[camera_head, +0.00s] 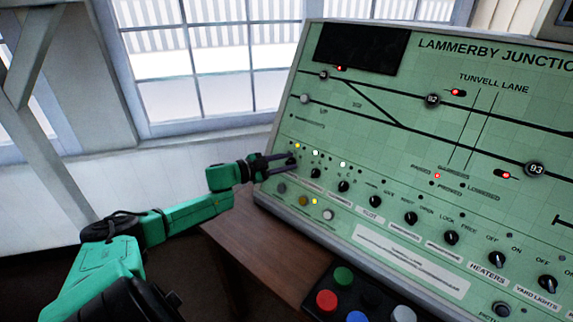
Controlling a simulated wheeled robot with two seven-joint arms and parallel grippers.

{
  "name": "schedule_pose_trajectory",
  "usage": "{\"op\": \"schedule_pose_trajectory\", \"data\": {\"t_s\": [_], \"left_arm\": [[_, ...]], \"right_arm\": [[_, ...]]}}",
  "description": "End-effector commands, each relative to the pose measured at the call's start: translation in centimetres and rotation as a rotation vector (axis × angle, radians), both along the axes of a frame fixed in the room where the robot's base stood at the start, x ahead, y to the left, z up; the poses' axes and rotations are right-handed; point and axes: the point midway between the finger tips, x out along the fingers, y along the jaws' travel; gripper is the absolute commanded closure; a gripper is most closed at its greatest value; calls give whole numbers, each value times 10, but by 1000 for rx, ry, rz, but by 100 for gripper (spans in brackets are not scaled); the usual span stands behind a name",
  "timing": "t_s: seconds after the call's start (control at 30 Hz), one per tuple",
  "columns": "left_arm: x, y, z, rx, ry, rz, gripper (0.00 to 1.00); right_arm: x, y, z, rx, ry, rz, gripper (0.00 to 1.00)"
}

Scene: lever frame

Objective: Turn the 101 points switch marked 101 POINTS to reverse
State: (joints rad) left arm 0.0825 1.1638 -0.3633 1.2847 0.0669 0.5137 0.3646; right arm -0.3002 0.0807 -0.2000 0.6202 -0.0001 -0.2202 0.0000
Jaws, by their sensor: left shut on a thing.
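My left gripper (289,160) reaches in from the left to the lower left part of the green control panel. Its two thin dark fingers are shut on a small dark knob at the left end of a row of switches, which I take to be the 101 points switch. The fingers cover most of this knob, so its pointer direction is hidden. Its label is too small or covered to read. My right gripper is not in view.
More black rotary knobs run right along the row, one nearby (315,173) and another (344,186). Small lamps and round buttons (328,215) sit close by. A box of coloured push buttons (343,277) stands on the brown desk (243,241). A window (205,60) is behind.

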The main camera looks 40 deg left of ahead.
Motion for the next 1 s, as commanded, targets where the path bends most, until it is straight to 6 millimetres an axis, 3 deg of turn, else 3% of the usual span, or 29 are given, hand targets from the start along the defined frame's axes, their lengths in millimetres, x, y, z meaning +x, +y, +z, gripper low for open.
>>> {"op": "schedule_pose_trajectory", "data": {"t_s": [0.37, 0.4, 0.43, 0.77, 1.0], "left_arm": [[0, 0, -2, 7, 3, -4, 100], [0, 0, -2, 7, 3, -4, 63], [0, 0, -2, 6, 3, -3, 55], [-1, 0, -1, 5, 2, -3, 55], [-16, 6, 0, 3, 6, -1, 55]], "right_arm": [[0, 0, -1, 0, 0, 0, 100], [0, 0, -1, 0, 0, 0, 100], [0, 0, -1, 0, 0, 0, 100], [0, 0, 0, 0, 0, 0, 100], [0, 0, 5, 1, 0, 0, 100]]}}
